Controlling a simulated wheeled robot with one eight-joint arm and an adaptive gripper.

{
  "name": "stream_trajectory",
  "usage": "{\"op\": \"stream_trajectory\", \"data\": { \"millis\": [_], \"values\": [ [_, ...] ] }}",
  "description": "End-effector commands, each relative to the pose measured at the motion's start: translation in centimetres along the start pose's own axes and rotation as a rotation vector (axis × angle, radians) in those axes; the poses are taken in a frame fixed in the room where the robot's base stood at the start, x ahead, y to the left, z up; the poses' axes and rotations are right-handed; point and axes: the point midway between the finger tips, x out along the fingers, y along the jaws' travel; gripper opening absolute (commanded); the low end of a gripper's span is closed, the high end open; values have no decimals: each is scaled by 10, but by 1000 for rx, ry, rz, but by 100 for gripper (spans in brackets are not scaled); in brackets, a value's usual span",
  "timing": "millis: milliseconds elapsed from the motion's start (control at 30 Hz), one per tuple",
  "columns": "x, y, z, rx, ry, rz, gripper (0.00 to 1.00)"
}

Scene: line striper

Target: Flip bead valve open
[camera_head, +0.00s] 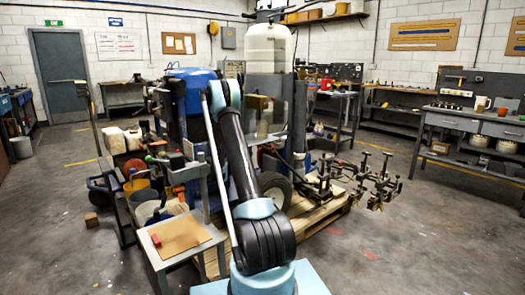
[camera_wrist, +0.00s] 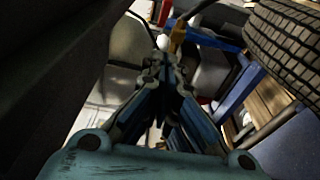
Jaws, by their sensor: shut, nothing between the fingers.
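The line striper stands in the middle of the head view, with a blue tank (camera_head: 190,82) and a tall white tank (camera_head: 268,48). My arm crosses in front of it, and my gripper is hidden there. In the wrist view my gripper (camera_wrist: 160,62) is shut and empty, its fingertips pointing up the picture. Just beyond the tips are a small yellow-brown part (camera_wrist: 177,36) and a white rounded part (camera_wrist: 163,42); I cannot tell if the tips touch them. I cannot make out for sure which part is the bead valve, or its position.
A black tyre (camera_wrist: 290,40) and a blue frame bar (camera_wrist: 238,100) are at the right of the wrist view. The striper stands by a wooden pallet (camera_head: 325,212). A small side table (camera_head: 170,258) with a clipboard stands front left. Open floor lies right.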

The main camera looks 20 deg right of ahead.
Motion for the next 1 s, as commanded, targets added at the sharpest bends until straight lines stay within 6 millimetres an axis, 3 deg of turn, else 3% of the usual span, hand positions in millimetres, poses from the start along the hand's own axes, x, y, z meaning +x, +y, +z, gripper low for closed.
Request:
{"op": "stream_trajectory", "data": {
  "millis": [267,733,1000],
  "values": [
    [26,-1,3,-1,-6,1,0],
    [110,0,6,-1,-9,1,0],
    [131,0,31,-1,-9,1,0]
  ]
}}
